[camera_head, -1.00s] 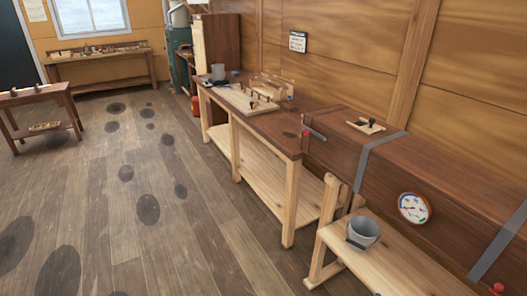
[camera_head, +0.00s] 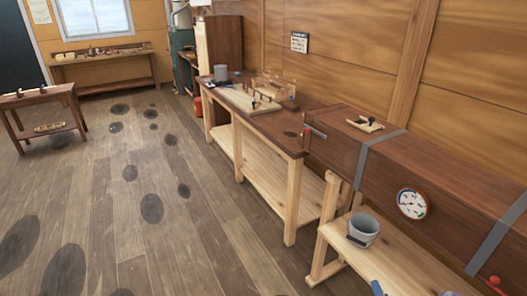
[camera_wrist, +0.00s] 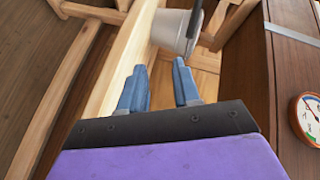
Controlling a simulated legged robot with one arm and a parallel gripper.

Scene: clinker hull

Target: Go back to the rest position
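My gripper (camera_wrist: 160,88) shows in the wrist view with its two blue fingers apart and nothing between them. Beyond the fingertips is a grey bucket (camera_wrist: 172,30) with a dark stick-like thing at its rim. In the head view the bucket (camera_head: 364,227) stands on a low wooden bench (camera_head: 389,258).
A long brown steam box (camera_head: 445,190) with grey straps and a round dial (camera_head: 411,204) runs along the right. A workbench (camera_head: 290,146) with tools stands beyond it. The plank floor (camera_head: 190,240) at left is open, with dark patches.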

